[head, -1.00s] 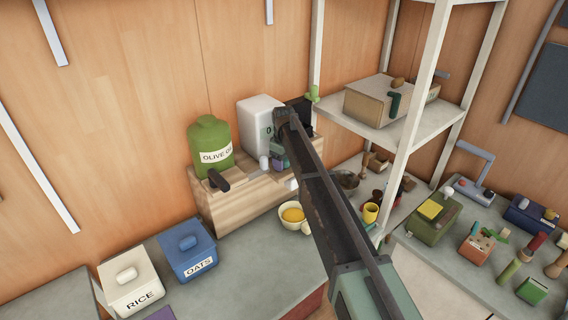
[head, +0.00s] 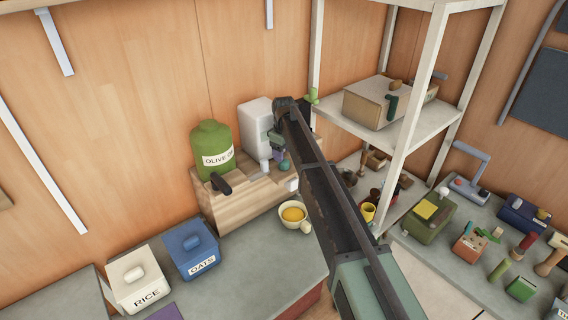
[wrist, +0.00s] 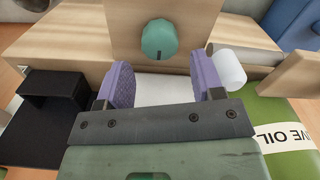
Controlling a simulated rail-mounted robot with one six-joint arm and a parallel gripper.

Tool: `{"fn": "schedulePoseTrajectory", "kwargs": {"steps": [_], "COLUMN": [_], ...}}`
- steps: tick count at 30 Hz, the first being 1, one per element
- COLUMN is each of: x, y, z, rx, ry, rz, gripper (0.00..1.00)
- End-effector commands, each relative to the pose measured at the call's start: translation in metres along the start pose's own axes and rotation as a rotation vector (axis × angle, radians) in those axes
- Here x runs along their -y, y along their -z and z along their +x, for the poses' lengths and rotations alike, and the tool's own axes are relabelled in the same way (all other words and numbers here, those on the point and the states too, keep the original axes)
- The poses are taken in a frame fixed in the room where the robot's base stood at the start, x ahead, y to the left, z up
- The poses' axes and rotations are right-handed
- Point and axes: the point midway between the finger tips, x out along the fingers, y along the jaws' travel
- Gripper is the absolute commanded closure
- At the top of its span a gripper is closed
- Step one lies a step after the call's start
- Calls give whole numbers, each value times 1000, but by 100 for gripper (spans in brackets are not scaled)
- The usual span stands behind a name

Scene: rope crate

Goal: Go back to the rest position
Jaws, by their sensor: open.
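My gripper (wrist: 160,82) is open in the wrist view, with its two purple pads apart and nothing between them. A teal round knob (wrist: 159,39) on a wooden front lies just beyond the fingertips, and I see no contact. A white surface shows behind the gap between the pads. In the head view my gripper (head: 279,150) is small and partly hidden by my arm, in front of the white canister (head: 256,125) and above the wooden stand (head: 238,195).
The green olive oil jar (head: 211,150) stands left of my gripper. A cup with yellow contents (head: 294,216) sits below. A white shelf unit (head: 398,135) rises close on the right. Blue oats (head: 190,250) and white rice (head: 138,280) boxes stand on the left counter.

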Motion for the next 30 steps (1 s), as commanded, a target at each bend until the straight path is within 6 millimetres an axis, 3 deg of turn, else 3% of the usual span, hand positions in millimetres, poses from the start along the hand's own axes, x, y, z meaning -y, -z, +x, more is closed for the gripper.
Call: {"fn": "schedulePoseTrajectory", "kwargs": {"steps": [9,12,14,21,24,27,30], "x": [0,8,37,142,182,208,212], "y": [0,-8,-43,-255,-328,-376,-399], "z": [0,0,1,32,44,54,60], "rx": [0,0,1,1,1,1,1], "ry": [0,0,0,-1,-1,-1,-1], "rz": [12,139,262,774,920,989,1029], "gripper": [39,39,39,39,39,39,39]}}
